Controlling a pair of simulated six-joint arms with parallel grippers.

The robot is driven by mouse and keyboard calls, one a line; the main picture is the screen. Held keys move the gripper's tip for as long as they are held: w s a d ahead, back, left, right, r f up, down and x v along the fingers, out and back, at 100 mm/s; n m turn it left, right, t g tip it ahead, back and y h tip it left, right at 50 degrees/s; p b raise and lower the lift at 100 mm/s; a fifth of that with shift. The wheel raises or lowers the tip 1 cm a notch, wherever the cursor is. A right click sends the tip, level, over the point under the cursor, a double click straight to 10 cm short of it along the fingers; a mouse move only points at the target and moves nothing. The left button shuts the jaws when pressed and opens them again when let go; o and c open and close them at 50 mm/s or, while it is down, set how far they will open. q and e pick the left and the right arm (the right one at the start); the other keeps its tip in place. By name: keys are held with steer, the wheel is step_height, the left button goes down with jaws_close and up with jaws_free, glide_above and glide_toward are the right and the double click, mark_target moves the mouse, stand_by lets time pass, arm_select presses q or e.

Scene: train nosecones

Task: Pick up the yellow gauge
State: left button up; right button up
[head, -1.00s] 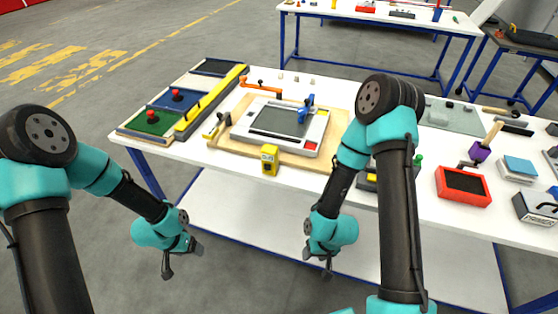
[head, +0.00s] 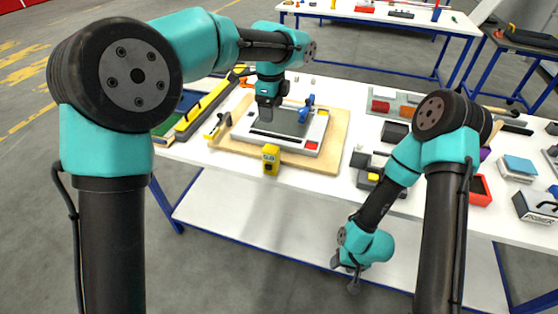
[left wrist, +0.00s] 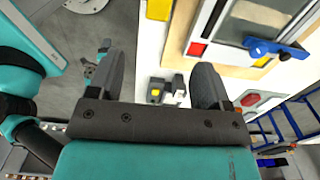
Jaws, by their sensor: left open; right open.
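The yellow gauge (head: 271,159) is a small upright yellow box with a display on its front. It stands on the white table at the front edge of a wooden board. It also shows, cut off, at the top edge of the left wrist view (left wrist: 159,9). My left gripper (head: 266,112) is above the framed grey panel on the board, behind and above the gauge. Its two fingers (left wrist: 160,85) are apart with nothing held. My right gripper (head: 350,272) is open and low in front of the table, away from the gauge.
The framed panel (head: 252,140) lies on the wooden board (head: 338,127), with a blue clamp (head: 307,104) on it. A black-handled tool (head: 217,127) lies left of the gauge. A dark block with a yellow part (head: 370,180) is to the right. The tabletop between is clear.

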mark_target(271, 148)
arm_select(q)
steer(key=shift+f, duration=0.15)
step_height(271, 148, down, 12)
stand_by(0.7)
steer(key=shift+f, duration=0.1)
steer(key=shift+a+f, duration=0.15)
steer(key=shift+f, duration=1.1)
steer(key=shift+a+f, duration=0.1)
steer(key=shift+f, duration=1.15)
steer(key=shift+c, duration=0.3)
steer(key=c, duration=1.1)
steer(key=shift+r, duration=0.2)
steer(key=shift+c, duration=0.2)
